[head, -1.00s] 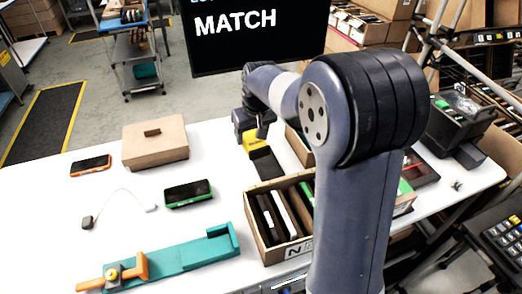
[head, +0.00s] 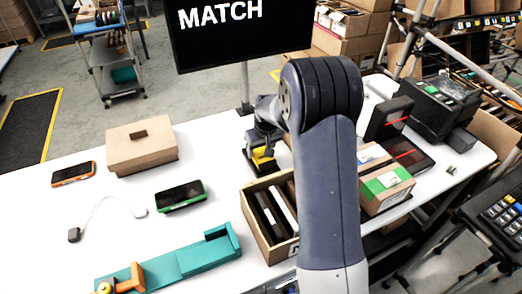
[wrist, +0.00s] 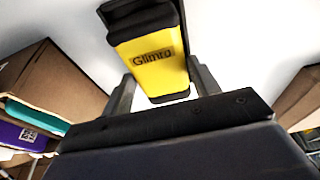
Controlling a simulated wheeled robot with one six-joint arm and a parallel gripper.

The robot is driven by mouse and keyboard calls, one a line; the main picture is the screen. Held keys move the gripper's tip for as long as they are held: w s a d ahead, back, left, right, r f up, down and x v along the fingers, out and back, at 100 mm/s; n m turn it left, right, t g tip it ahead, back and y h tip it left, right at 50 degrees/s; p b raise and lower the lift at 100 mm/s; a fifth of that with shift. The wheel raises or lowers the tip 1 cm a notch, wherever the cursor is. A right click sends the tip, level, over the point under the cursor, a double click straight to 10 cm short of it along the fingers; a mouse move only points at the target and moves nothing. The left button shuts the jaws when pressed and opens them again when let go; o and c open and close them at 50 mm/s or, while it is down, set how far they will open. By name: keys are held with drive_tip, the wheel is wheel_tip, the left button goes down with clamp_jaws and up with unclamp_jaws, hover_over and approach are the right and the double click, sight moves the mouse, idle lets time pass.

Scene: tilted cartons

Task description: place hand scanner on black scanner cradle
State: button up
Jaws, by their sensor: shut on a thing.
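The hand scanner (wrist: 153,62) is a yellow block with black ends, marked "Glimra", between the two fingers of my gripper (wrist: 163,88) in the wrist view. My gripper is shut on it. In the head view, the yellow of the scanner (head: 263,158) shows below my gripper (head: 261,150), over the white table just behind a carton of upright items. My arm covers part of that area. I cannot make out a black scanner cradle for certain; whether the dark part at the scanner's far end belongs to it is unclear.
The open carton (head: 252,221) stands close in front. A black upright unit (head: 389,118) and a green-labelled box (head: 388,187) are to the right. A green-edged phone (head: 180,195), a lidded box (head: 141,150) and a teal fixture (head: 180,263) lie left. A screen stands behind.

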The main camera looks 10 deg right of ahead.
drive_tip(key=shift+f, duration=0.45)
drive_tip(key=shift+f, duration=0.15)
drive_tip(key=o, duration=0.9)
drive_tip(key=shift+r, duration=0.5)
drive_tip(key=b+v, duration=0.1)
drive_tip(key=v, duration=1)
drive_tip(key=shift+s+r, duration=0.1)
drive_tip(key=shift+s, duration=0.1)
